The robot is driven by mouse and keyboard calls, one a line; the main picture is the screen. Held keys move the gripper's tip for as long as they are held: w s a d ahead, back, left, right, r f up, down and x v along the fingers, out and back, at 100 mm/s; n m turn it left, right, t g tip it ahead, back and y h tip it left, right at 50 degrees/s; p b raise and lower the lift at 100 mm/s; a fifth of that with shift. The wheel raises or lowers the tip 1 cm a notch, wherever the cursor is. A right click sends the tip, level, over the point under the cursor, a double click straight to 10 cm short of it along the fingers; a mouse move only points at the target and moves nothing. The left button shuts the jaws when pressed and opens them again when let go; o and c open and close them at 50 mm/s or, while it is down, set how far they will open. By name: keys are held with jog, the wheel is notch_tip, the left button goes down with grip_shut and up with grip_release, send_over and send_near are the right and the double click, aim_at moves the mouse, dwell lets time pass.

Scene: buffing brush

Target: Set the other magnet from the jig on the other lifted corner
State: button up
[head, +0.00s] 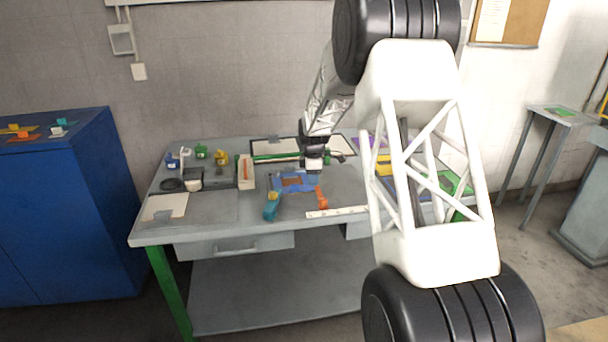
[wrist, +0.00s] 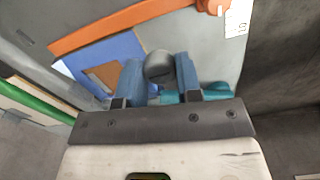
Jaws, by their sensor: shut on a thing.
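My gripper (head: 314,170) is over the middle of the workbench, in front of the framed pale sheet (head: 272,146). In the wrist view its two blue fingers are shut on a dark grey, rounded piece (wrist: 158,66), which looks like the magnet. Beyond the fingers lies a blue plate with a brown patch (wrist: 105,74), which also shows in the head view (head: 292,183); I cannot tell whether it is the jig. In the head view my gripper and arm cover part of the sheet, and I cannot make out its lifted corners or another magnet.
An orange-handled tool (head: 321,198) and a teal tool (head: 271,207) lie near the blue plate. A white ruler strip (head: 337,212) lies near the front edge. Small green (head: 201,151) and yellow (head: 220,157) items stand at the back left. A blue cabinet (head: 60,210) stands left.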

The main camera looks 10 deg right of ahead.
jog(key=shift+w+a, duration=0.25)
jog(key=shift+a, duration=0.05)
send_over(304, 173)
jog(key=shift+w+f, duration=0.1)
jog(key=shift+f, duration=0.6)
dwell(0.7)
jog(key=shift+f, duration=0.15)
jog(key=shift+f, duration=1.65)
jog(key=shift+f, duration=0.15)
jog(key=o, duration=0.9)
jog(key=shift+o, duration=0.2)
